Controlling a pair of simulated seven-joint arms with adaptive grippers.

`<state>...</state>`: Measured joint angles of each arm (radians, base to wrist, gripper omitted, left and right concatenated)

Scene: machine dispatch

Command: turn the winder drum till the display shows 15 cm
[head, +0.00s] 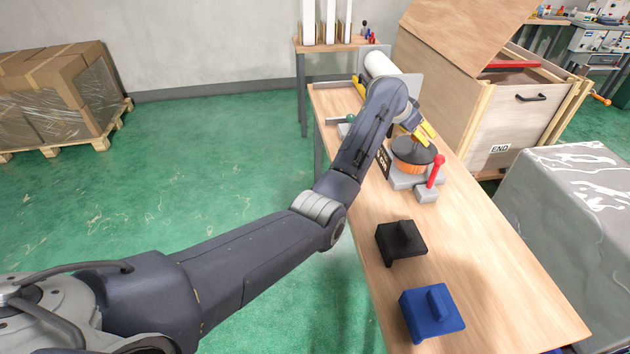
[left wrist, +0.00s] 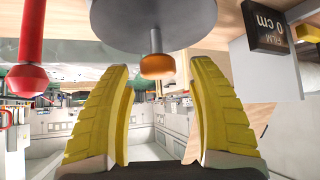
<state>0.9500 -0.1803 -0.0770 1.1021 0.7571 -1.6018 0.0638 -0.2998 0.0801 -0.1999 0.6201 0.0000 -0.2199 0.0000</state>
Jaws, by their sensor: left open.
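The winder (head: 405,182) stands on the bench, with a dark disc on top of its orange drum (head: 410,167). In the left wrist view, the grey disc (left wrist: 155,18) carries a short pin with an orange-brown knob (left wrist: 157,66). The black display (left wrist: 268,24) reads 0 cm there. My left gripper (head: 425,135) is over the disc. In the wrist view its yellow fingers (left wrist: 157,68) are open, one on each side of the knob with gaps between. I cannot tell how deep the knob sits between the tips. My right gripper is not in view.
A red-knobbed lever (head: 436,170) rises beside the winder, close to my left gripper. A black block (head: 400,241) and a blue block (head: 431,311) with handles sit nearer on the bench (head: 490,270). A white roll (head: 381,64) is behind; a wooden crate (head: 500,115) stands right.

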